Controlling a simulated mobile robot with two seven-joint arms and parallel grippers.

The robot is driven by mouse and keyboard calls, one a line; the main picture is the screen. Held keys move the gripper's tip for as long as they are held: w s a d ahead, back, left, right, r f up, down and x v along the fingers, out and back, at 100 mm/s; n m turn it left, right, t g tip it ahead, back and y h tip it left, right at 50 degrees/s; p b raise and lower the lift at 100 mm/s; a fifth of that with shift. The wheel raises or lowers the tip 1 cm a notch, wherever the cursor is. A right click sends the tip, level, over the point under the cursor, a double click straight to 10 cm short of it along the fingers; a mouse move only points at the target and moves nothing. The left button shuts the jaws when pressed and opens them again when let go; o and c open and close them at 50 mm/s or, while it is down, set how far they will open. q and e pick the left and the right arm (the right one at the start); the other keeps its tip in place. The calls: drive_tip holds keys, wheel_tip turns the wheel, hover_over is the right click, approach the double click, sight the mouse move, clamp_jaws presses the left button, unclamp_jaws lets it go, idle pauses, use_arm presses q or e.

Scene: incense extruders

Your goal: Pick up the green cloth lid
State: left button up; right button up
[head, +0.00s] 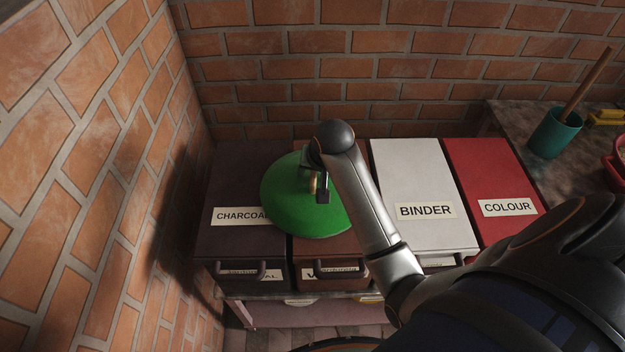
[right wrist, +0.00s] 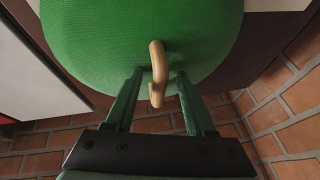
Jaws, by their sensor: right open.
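The green cloth lid (head: 310,215) is a round green disc lying across the tops of the charcoal bin and the brown bin beside it. It fills the top of the right wrist view (right wrist: 90,35), where its curved tan handle (right wrist: 157,72) stands up from it. My right gripper (head: 318,190) is over the lid at the handle. In the right wrist view its two fingers (right wrist: 157,75) are open, one on each side of the handle, with gaps on both sides. The handle is partly hidden by my gripper in the head view. My left gripper is not in view.
The charcoal bin (head: 235,185), brown bin (head: 300,249), white binder bin (head: 410,170) and red colour bin (head: 485,165) stand in a row. Brick walls close off the left (head: 90,130) and back. A teal cup (head: 552,135) with a stick stands on the table at right.

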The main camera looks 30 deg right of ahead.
drive_tip(key=shift+s, duration=0.1)
drive_tip(key=shift+c, duration=0.5)
clamp_jaws()
idle(0.8)
